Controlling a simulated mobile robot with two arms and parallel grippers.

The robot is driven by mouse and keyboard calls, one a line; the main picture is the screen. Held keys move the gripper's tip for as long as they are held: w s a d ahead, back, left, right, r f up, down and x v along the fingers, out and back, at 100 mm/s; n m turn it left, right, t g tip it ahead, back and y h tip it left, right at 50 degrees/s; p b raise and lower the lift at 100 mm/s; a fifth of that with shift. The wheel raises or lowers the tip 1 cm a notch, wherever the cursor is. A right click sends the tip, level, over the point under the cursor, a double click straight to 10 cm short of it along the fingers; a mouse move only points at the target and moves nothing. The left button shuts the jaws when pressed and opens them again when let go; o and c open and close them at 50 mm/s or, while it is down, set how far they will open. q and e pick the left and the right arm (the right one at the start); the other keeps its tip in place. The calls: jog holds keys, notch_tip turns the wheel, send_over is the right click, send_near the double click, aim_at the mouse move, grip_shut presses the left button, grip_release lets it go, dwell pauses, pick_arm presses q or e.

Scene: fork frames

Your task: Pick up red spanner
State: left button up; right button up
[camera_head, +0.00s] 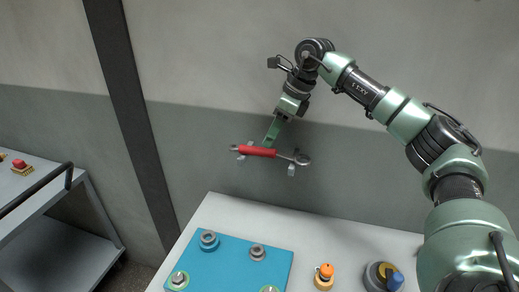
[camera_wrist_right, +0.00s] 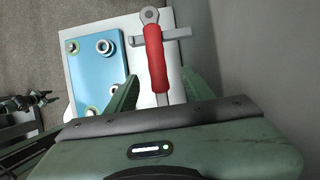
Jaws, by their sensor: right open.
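The red spanner (camera_head: 259,152) has a red grip and grey metal ends. It rests level on two small wall hooks above the white table. My right gripper (camera_head: 272,138) is open and reaches down to the spanner's red grip from above. In the right wrist view the spanner (camera_wrist_right: 156,60) lies between the two green fingers (camera_wrist_right: 160,92), one on each side. I cannot tell whether either finger touches it. Part of the spanner is hidden by the gripper body in that view. My left gripper is not seen.
The grey wall (camera_head: 380,175) is close behind the spanner. A grey cart (camera_head: 55,250) stands at the left.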

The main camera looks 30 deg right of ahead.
aim_at(265, 149)
jog(key=shift+w+a+f+p, duration=0.1)
jog(key=shift+a+f+p, duration=0.4)
jog(key=shift+f+p, duration=0.3)
jog(key=x, duration=0.3)
jog(key=shift+w+p, duration=0.1)
jog(key=shift+p, duration=0.25)
jog(key=shift+w+f, duration=0.15)
jog(key=shift+f, duration=0.15)
jog(key=c, duration=1.1)
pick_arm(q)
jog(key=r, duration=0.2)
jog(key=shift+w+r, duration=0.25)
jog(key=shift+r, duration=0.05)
pick_arm(e)
grip_shut()
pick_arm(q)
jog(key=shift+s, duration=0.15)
